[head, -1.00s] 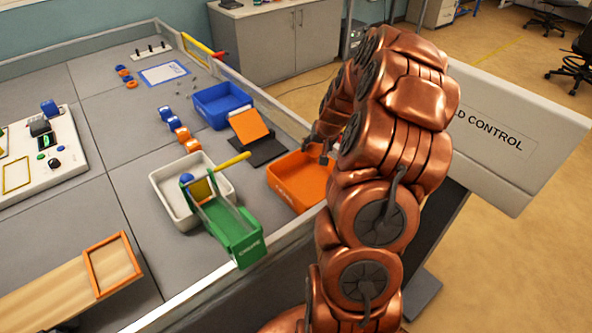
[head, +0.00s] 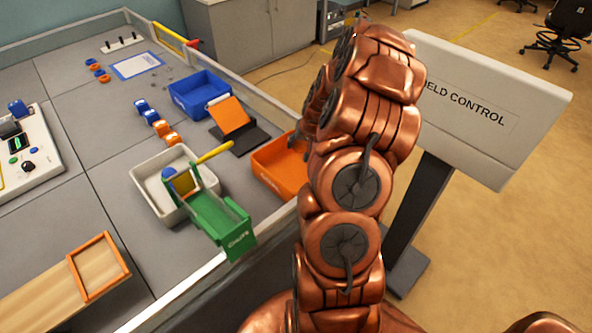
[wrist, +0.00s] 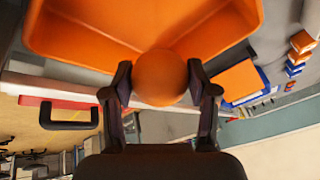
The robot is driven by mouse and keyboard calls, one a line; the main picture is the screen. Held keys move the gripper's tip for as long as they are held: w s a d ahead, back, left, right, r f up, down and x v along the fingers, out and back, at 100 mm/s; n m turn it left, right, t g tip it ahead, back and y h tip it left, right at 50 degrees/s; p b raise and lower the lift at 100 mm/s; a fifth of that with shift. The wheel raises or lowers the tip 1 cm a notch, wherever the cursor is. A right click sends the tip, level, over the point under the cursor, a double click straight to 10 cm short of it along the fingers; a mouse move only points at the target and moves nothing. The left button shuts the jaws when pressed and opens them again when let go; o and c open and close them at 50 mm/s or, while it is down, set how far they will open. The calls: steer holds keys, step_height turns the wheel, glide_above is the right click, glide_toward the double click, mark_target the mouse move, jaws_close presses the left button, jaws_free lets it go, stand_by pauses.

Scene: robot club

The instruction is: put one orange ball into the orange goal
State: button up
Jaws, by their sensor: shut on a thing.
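In the wrist view an orange ball (wrist: 160,77) sits between the two dark fingers of my gripper (wrist: 160,82), which is shut on it. The orange goal (wrist: 85,42), an open orange bin, fills the top of the wrist view, close to the ball; the ball overlaps its near edge in the picture. In the head view the orange goal (head: 276,167) stands at the table's right edge, its right part hidden behind my copper arm. The ball and most of my gripper are hidden behind the arm there.
A blue bin (head: 200,95) and a tilted orange panel on a dark base (head: 243,138) stand behind the goal. A green chute (head: 222,222) with a yellow handle leans on a white bin (head: 147,196) to the left. A field control panel (head: 490,115) stands right of my arm.

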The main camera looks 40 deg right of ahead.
steer(key=o, duration=1.2)
steer(key=v, duration=1.2)
